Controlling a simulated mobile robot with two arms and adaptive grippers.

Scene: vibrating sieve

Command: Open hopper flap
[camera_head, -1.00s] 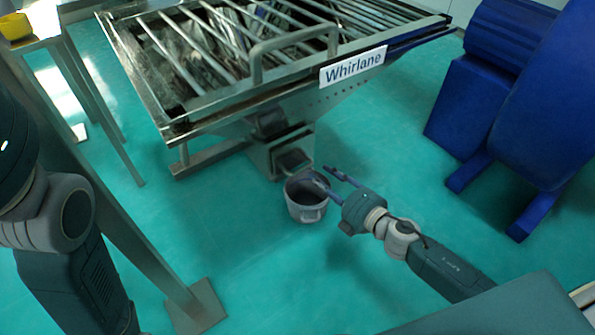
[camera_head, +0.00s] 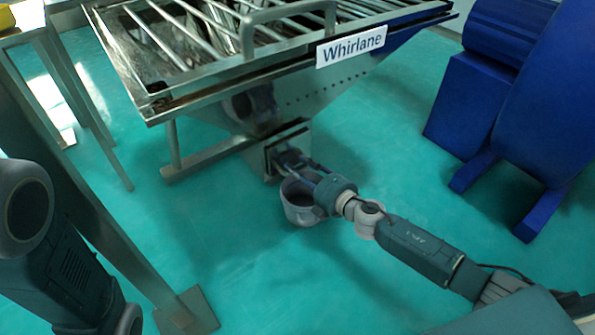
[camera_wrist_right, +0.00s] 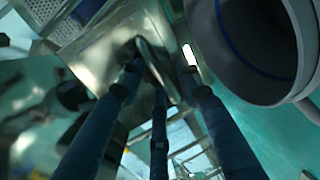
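The hopper outlet (camera_head: 270,151) is a metal frame low on the front of the "Whirlane" sieve hopper (camera_head: 318,88). My right gripper (camera_head: 291,164) is at its flap, and hides most of it. In the right wrist view, the gripper fingers (camera_wrist_right: 161,78) are spread apart. A rounded metal piece of the flap (camera_wrist_right: 147,50) lies between and just beyond their tips. I cannot tell whether a finger touches it. My left arm shows at the left edge, but its gripper is out of view.
A grey bucket (camera_head: 300,213) stands on the floor under the outlet, close below my right gripper; its rim also shows large in the right wrist view (camera_wrist_right: 287,100). A blue machine (camera_head: 515,110) stands at the right. A metal post (camera_head: 110,240) is at the left.

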